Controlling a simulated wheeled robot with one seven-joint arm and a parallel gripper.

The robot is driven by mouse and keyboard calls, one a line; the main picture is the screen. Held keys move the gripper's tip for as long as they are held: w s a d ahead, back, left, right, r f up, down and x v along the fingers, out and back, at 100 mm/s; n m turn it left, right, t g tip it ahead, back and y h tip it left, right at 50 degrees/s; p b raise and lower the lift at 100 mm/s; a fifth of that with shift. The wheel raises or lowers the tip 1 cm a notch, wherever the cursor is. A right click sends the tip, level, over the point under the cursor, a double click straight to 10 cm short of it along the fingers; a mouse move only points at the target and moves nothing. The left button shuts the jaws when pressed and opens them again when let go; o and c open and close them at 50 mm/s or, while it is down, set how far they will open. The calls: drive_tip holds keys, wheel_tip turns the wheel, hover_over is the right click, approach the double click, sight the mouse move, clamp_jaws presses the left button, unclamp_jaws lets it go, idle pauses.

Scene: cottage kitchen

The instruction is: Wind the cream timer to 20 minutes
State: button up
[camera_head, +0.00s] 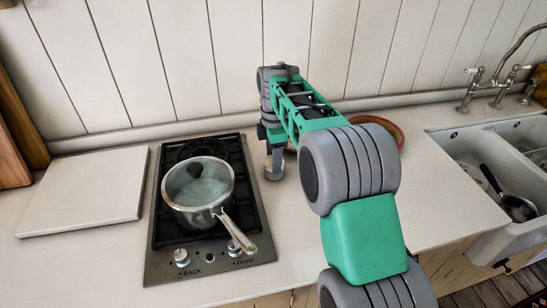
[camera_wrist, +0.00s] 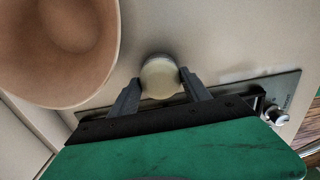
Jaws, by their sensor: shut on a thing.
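The cream timer (camera_wrist: 160,77) is a small round thing on the counter, seen from above in the wrist view. My gripper (camera_wrist: 159,88) has one finger on each side of it and is shut on it. In the head view the timer (camera_head: 274,171) stands just right of the hob, under the end of my arm, with its upper part hidden by my gripper (camera_head: 274,150). Its dial marks cannot be read in either view.
A hob (camera_head: 165,235) with a lidded pot (camera_head: 197,190) is left of the timer. A terracotta bowl (camera_wrist: 60,45) is close by; my arm partly hides it in the head view. A white board (camera_head: 85,190) lies left, and a sink (camera_head: 470,150) is at right.

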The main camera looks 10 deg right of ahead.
drive_tip(key=shift+m, duration=0.3)
drive_tip(key=m+p, duration=0.1)
drive_tip(key=m, duration=0.4)
drive_tip(key=shift+p, duration=0.4)
drive_tip(key=m+p, duration=0.1)
drive_tip(key=m, duration=0.5)
drive_tip(key=m+p, duration=0.1)
drive_tip(key=m, duration=0.5)
drive_tip(key=shift+m, duration=0.4)
drive_tip(key=m, duration=0.5)
drive_tip(key=shift+m, duration=0.3)
drive_tip(key=o, duration=1.4)
